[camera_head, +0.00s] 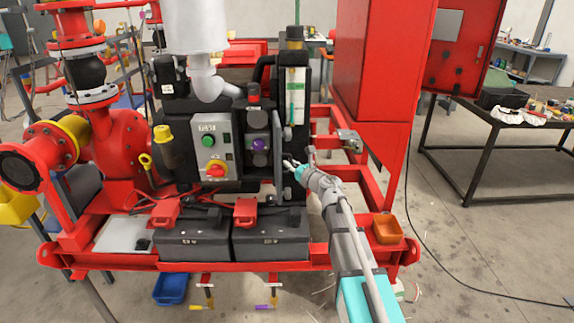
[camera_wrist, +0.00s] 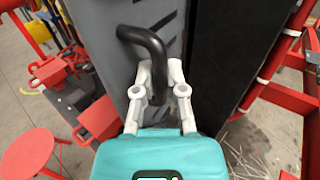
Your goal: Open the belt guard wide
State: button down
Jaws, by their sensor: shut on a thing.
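The belt guard shows in the wrist view as an upright grey panel (camera_wrist: 106,50) with a bent black bar handle (camera_wrist: 150,38) on it. My gripper (camera_wrist: 160,74) has its two white fingers closed around the lower part of that handle. In the head view my gripper (camera_head: 290,164) reaches in from the lower right to the narrow edge of the grey guard panel (camera_head: 278,150), right of the control box. The handle is too small to make out there. A dark surface (camera_wrist: 232,50) lies right of the panel in the wrist view; I cannot tell how far the guard stands open.
A grey control box (camera_head: 211,148) with green and red knobs stands left of the guard. Two black battery boxes (camera_head: 270,236) sit in front on the red skid frame. A tall red cabinet (camera_head: 372,60) stands to the right. Open floor lies at the front right.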

jog(key=c, duration=0.7)
grip_release()
jog(key=shift+w, duration=0.1)
jog(key=v, duration=1.2)
